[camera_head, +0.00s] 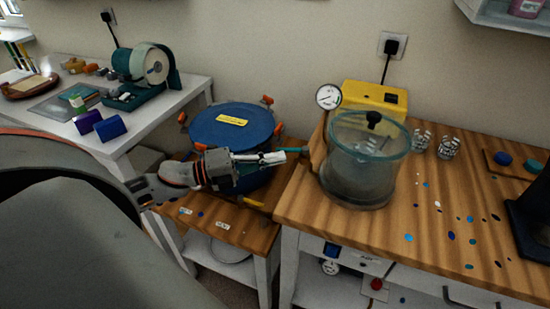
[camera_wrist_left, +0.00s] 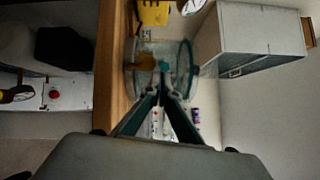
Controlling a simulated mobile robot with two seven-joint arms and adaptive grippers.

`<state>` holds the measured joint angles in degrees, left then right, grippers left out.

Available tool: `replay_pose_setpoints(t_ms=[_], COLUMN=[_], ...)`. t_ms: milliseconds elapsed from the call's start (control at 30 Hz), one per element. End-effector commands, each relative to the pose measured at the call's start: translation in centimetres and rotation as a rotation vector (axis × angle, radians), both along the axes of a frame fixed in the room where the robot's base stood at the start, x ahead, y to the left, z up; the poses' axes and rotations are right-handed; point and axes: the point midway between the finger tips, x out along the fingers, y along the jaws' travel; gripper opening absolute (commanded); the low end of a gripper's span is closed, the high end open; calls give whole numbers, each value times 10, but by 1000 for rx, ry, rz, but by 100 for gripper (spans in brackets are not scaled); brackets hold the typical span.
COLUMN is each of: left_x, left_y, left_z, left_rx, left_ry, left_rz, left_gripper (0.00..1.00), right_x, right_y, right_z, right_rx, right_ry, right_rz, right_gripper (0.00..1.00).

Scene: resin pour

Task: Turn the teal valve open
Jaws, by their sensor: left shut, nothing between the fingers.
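The teal valve (camera_head: 294,150) shows in the head view as a short teal bar at the left side of the clear vacuum chamber (camera_head: 362,165), by a tan upright piece. My left gripper (camera_head: 280,157) is shut and empty, with its tips close to the teal bar; I cannot tell whether they touch. In the left wrist view the shut fingers (camera_wrist_left: 164,86) point at a small teal part (camera_wrist_left: 165,67) in front of the clear chamber. An orange-tan part (camera_wrist_left: 145,62) sits beside it. My right gripper is not in view.
A blue pot (camera_head: 232,128) with orange clamps stands behind my left gripper. A round gauge (camera_head: 328,96) and a yellow box (camera_head: 376,97) stand behind the chamber. The wooden bench top (camera_head: 450,215) in front has only flat coloured spots.

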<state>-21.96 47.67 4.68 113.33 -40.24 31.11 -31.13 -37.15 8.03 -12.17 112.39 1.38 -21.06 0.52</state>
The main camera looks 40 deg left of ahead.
Motion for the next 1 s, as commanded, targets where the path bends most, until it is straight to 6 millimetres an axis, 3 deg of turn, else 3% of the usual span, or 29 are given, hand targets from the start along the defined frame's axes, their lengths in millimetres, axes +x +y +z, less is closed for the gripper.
replay_pose_setpoints(t_ms=[233, 567, 1000], left_x=[2, 13, 27], left_y=[2, 14, 25], left_z=[-2, -8, 2], left_rx=[4, 4, 1], left_ry=[-2, 4, -3], left_rz=[-24, -202, -208], left_gripper=[0, 0, 0], right_x=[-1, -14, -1], right_y=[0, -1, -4], right_z=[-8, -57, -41], right_rx=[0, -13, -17], right_ry=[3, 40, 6], right_rz=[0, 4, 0], right_gripper=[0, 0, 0])
